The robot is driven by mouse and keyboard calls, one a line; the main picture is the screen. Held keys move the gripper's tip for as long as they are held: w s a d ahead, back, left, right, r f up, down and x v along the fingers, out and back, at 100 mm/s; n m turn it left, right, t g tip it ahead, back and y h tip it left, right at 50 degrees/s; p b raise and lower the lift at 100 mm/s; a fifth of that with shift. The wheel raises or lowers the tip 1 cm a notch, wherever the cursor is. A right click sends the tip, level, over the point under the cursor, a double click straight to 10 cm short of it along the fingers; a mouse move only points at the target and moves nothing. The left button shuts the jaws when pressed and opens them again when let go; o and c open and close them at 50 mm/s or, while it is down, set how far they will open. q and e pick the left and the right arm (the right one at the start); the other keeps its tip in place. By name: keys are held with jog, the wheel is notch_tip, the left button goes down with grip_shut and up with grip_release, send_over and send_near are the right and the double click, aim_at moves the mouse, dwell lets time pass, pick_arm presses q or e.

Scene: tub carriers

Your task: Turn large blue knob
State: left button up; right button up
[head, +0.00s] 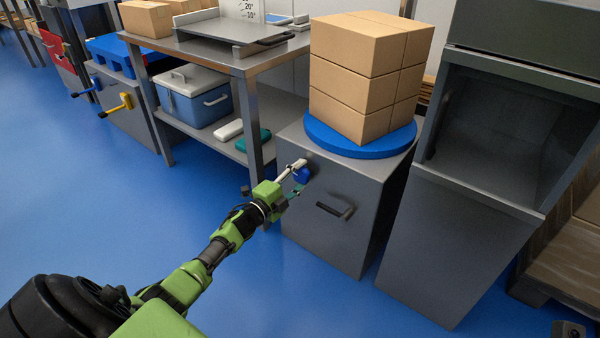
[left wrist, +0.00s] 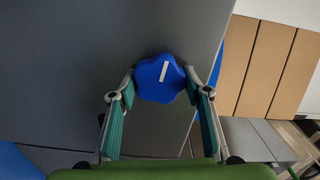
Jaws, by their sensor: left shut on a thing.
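The large blue knob (head: 302,175) sits on the upper left of the front of a grey cabinet (head: 300,225). In the left wrist view the knob (left wrist: 150,88) is lobed, with a white mark on its face that stands tilted from upright. My left gripper (head: 297,178) reaches it from the left, and its two fingers close on opposite sides of the knob. The fingers (left wrist: 160,88) also show in the left wrist view, with teal pads and their tips at the knob's edges. My right gripper does not show.
A blue round turntable (head: 335,145) on the cabinet bears stacked cardboard boxes (head: 365,75). A dark handle (head: 336,210) sticks out below the knob. A metal workbench (head: 245,65) stands at left, with a blue cooler (head: 195,100) on its shelf. An open grey cabinet (head: 455,235) is at right.

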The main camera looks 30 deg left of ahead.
pick_arm(q)
jog(key=shift+n, duration=0.6)
jog(key=shift+p, duration=0.3)
jog(key=o, duration=1.1)
jog(key=s, duration=0.8)
jog(key=s+a, duration=0.1)
jog(key=s, duration=0.3)
